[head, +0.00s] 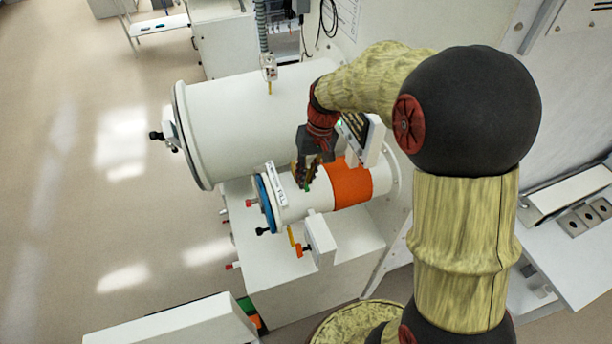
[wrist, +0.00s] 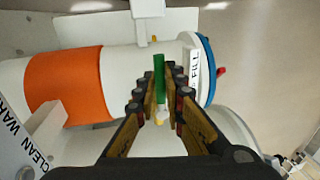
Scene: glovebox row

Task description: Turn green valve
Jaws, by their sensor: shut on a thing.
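The green valve (wrist: 159,78) is a narrow green handle on the small white cylinder, near a white label reading "FILL" (wrist: 194,70). In the wrist view it stands between the two finger pads of my gripper (wrist: 155,85), which is shut on it. A small yellow piece and a whitish fitting show just below the handle. In the head view my gripper (head: 306,172) reaches down onto the top of the small cylinder, and only a bit of green (head: 308,188) shows by the fingertips; the fingers hide the rest.
The small cylinder has an orange band (head: 350,185) and a blue end ring (head: 266,203). A large white cylinder (head: 245,115) lies close behind it. An orange handle (head: 303,250) and a white box (head: 320,240) are on its near side. Open floor lies to the left.

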